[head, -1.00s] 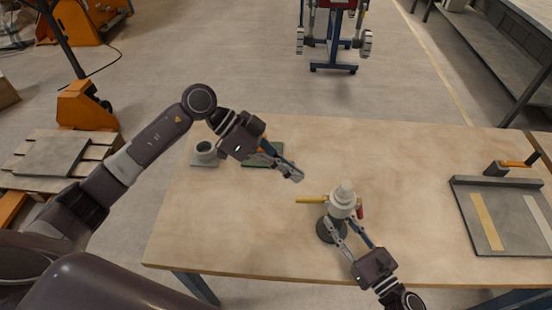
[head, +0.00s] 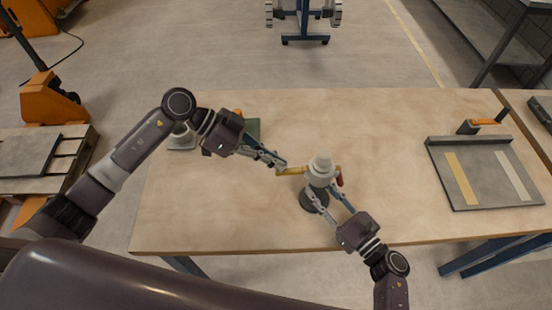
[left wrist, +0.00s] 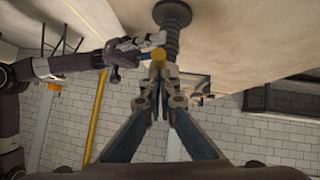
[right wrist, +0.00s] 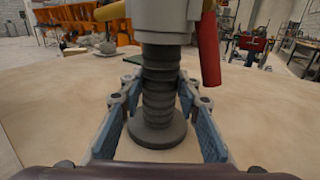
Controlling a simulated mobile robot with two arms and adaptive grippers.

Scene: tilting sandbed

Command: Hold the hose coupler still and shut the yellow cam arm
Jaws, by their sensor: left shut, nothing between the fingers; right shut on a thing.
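The hose coupler (head: 320,170) stands upright on the table, pale grey on top, with a dark ribbed hose on a round base (head: 313,201) below. In the right wrist view the ribbed hose (right wrist: 158,95) is between my right gripper's fingers. My right gripper (head: 325,192) is shut on it from the front right. The yellow cam arm (head: 292,170) sticks out to the left of the coupler, and a red arm (head: 340,177) shows on its right side. My left gripper (head: 281,163) is shut and empty, its tips at the yellow arm's outer end; whether they touch is unclear.
A grey tray with two strips (head: 462,180) lies at the table's right side. A green mat (head: 252,128) and a grey fitting (head: 182,138) are at the back left, partly behind my left arm. The table's middle back is clear.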

